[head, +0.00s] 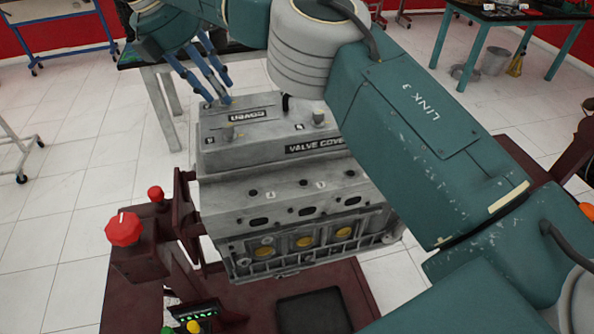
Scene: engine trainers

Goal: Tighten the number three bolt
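The engine block (300,222) stands on a dark red trainer stand, with the grey valve cover (248,152) on top. Bolt heads show on the cover, one at the left (228,131) and one at the right (318,117), each near a small numbered label. I cannot tell which bolt is number three; the far part of the cover is partly hidden by my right arm. My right gripper (220,99) hangs at the cover's far left corner, its blue fingers pointing down. Its fingertips are close together, and I cannot tell whether they hold or touch anything. My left gripper is out of view.
A red knob (123,229) and a smaller red button (155,193) stand left of the engine. The stand (240,312) carries a black pad (313,310) in front. A teal-legged table (520,14) is at the back right. Tiled floor is free at the left.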

